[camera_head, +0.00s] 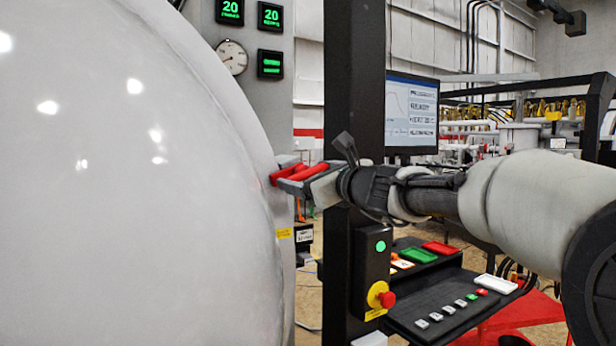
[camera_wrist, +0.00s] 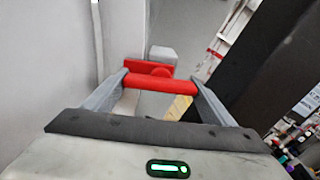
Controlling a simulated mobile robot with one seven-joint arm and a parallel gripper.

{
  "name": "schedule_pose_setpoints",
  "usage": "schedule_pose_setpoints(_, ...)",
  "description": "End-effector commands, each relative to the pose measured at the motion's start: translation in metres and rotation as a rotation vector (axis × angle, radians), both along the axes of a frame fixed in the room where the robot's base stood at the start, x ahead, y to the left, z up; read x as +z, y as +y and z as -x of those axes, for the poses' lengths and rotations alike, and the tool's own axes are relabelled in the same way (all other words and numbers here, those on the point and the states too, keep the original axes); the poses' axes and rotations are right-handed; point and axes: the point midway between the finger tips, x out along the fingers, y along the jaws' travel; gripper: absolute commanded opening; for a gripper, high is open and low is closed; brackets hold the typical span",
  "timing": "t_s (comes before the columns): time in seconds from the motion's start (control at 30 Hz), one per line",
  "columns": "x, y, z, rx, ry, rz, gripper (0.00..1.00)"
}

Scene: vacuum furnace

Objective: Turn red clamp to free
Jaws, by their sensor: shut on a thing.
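The red clamp (camera_head: 308,172) sits at the right edge of the large white furnace door (camera_head: 130,180) in the head view. In the wrist view, its red bar (camera_wrist: 160,85) runs across between my two grey fingers, with a red bracket (camera_wrist: 148,68) and a grey block behind it. My gripper (camera_head: 297,180) reaches in from the right and is shut on the clamp's bar. It also shows in the wrist view (camera_wrist: 158,88). The fingers hide part of the clamp in the head view.
A dark post (camera_head: 352,100) stands just behind my wrist and carries a monitor (camera_head: 411,112). Below are a control box with a red emergency button (camera_head: 387,299) and a black console shelf (camera_head: 450,305). Green displays and a gauge (camera_head: 232,57) are on the furnace wall.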

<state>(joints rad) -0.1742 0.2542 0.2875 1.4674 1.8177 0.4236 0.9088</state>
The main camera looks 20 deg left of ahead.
Motion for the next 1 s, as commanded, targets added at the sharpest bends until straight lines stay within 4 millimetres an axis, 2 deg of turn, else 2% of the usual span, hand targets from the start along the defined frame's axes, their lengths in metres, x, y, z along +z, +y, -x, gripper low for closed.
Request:
schedule_pose_setpoints(0.37,-0.0027,-0.0004,-0.0003,0.000,-0.092,0.077,0.56)
schedule_pose_setpoints(1.0,-0.0011,-0.0021,-0.0021,-0.001,-0.533,0.454,0.56)
